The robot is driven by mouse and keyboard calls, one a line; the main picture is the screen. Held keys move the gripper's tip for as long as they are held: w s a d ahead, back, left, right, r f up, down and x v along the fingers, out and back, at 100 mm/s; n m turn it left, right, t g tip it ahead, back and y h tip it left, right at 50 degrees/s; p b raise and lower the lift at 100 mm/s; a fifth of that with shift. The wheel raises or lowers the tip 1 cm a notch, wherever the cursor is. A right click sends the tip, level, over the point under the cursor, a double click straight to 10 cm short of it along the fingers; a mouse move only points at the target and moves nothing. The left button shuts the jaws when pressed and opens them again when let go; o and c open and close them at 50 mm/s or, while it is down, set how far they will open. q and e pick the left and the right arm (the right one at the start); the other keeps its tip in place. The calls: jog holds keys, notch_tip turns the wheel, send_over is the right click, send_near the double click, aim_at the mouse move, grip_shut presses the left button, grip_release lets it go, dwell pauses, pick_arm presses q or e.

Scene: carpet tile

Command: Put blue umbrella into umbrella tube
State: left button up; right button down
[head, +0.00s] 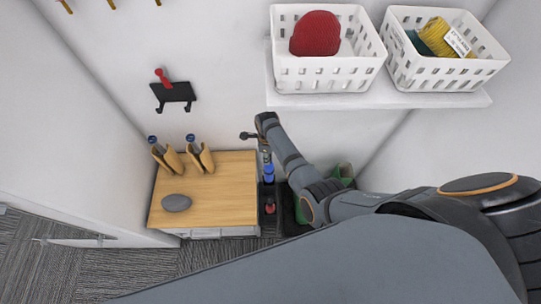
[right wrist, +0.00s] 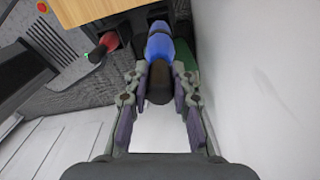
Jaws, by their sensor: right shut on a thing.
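The blue umbrella (right wrist: 158,46) hangs in my right gripper (right wrist: 160,84), which is shut around its dark handle. In the head view the blue umbrella (head: 268,173) shows just below the right gripper (head: 265,152), to the right of the wooden-topped cabinet. Dark tube-like holders (head: 270,222) stand on the floor there. A red umbrella (right wrist: 103,48) sits in one dark holder, left of the blue one in the wrist view. The blue umbrella's far end is near a dark opening; I cannot tell whether it is inside. My left gripper is not in view.
The wooden cabinet top (head: 230,190) bears a grey stone-like object (head: 176,203) and two brown holders (head: 201,159). A green object (right wrist: 186,70) is close beside the blue umbrella, near the white wall. A shelf (head: 400,97) with two white baskets (head: 322,75) overhangs at right.

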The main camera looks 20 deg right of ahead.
jog(key=shift+f+b, duration=5.6)
jog(key=shift+f, duration=1.45)
jog(key=c, duration=1.1)
grip_release()
jog(key=shift+o, duration=0.2)
notch_tip(320, 180, up, 12)
jog(key=shift+f, duration=0.1)
